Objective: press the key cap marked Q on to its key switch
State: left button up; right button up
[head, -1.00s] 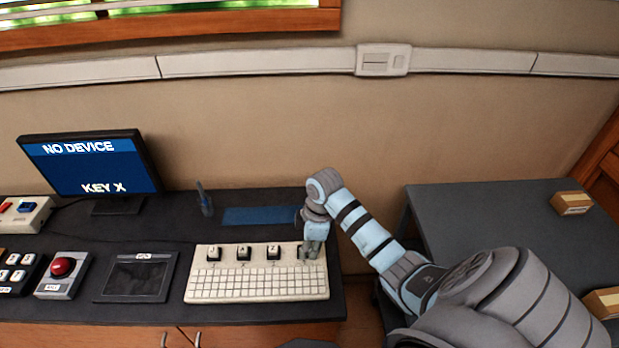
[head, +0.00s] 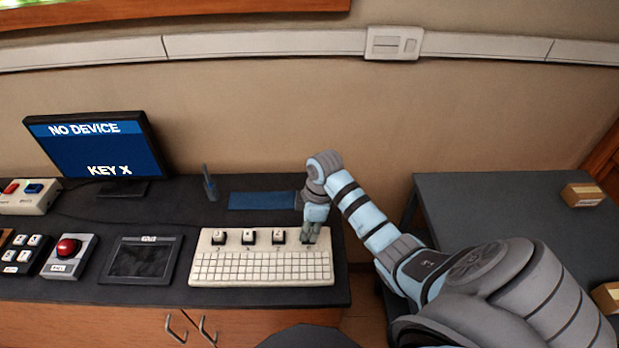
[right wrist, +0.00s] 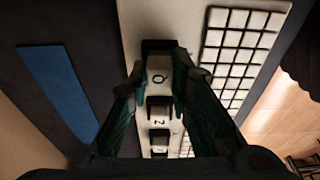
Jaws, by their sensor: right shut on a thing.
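The key cap marked Q (right wrist: 158,77) is a white-faced cap between the fingertips of my right gripper (right wrist: 160,70) in the right wrist view. The gripper is shut on it. In the head view my right gripper (head: 311,238) points down at the right end of the row of keys on the cream keyboard (head: 210,277). The fingers hide the Q cap there. The key switch under the cap is hidden, so I cannot tell how far down the cap sits. My left gripper is not in view.
Several white-topped keys share the row, including one marked Z (right wrist: 159,121). A tablet-like panel (head: 143,259), a red button box (head: 68,255) and a monitor (head: 95,150) reading NO DEVICE, KEY X stand left. A blue mat (head: 261,200) lies behind the keyboard.

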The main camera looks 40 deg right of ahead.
jog(key=shift+p, duration=0.45)
jog(key=shift+f, duration=0.15)
dwell(0.6)
jog(key=o, duration=1.3)
jog(key=shift+o, duration=0.2)
